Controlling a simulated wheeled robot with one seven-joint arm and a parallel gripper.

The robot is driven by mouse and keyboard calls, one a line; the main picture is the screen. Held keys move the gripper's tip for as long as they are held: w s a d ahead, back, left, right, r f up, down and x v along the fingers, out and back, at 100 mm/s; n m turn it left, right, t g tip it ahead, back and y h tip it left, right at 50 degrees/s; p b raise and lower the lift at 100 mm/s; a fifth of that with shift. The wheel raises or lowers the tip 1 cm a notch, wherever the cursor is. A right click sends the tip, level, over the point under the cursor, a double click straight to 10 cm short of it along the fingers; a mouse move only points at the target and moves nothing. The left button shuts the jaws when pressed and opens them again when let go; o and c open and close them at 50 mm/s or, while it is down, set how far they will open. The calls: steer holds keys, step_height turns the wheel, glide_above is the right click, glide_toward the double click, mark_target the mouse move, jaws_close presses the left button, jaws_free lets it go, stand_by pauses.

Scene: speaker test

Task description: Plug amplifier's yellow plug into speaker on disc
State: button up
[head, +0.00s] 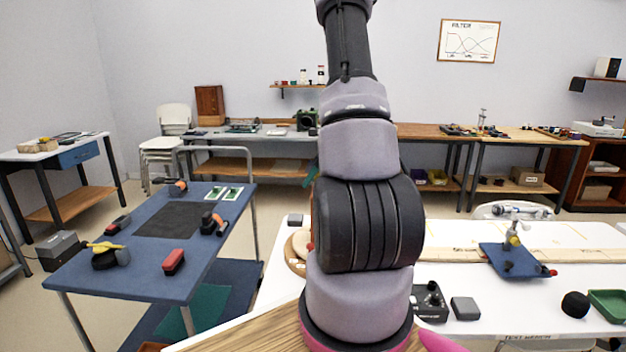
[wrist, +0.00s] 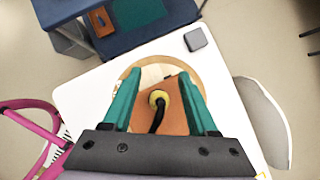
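In the wrist view, a yellow plug (wrist: 159,97) with a black cable (wrist: 159,118) is against the face of an orange-brown speaker (wrist: 174,121). I cannot tell how deep it sits. The speaker is on a round wooden disc (wrist: 205,82). My gripper (wrist: 158,76) has its two green fingers spread either side of the speaker and plug, with gaps to the plug. The cable runs back under the gripper body, which hides its far end. In the head view, my arm hides most of the disc (head: 293,262). A black box with knobs (head: 430,301), possibly the amplifier, is right of my arm.
A grey block (wrist: 195,39) lies near the white table's corner. Another dark grey block (head: 465,308) is beside the black box. A blue stand (head: 512,262) and a green tray (head: 607,305) are further right. A blue cart (head: 150,280) with tools stands left.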

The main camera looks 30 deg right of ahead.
steer(key=v, duration=1.1)
steer(key=s+a+r+n+y, duration=0.1)
steer(key=s+a+r+n, duration=0.1)
steer(key=a+r+n, duration=0.6)
steer(key=s+a+r+n, duration=0.2)
steer(key=a+r+n, duration=0.25)
steer(key=a, duration=0.55)
steer(key=s+a+r+n, duration=0.4)
steer(key=s+a+n, duration=0.1)
steer(key=s+n, duration=0.2)
steer(key=s+a+r+n+t+h, duration=0.1)
steer(key=s+a+r+n, duration=0.3)
steer(key=s+a+n, duration=0.2)
steer(key=shift+s+a+n+h, duration=0.3)
steer(key=shift+s+n, duration=0.4)
steer(key=shift+n, duration=0.25)
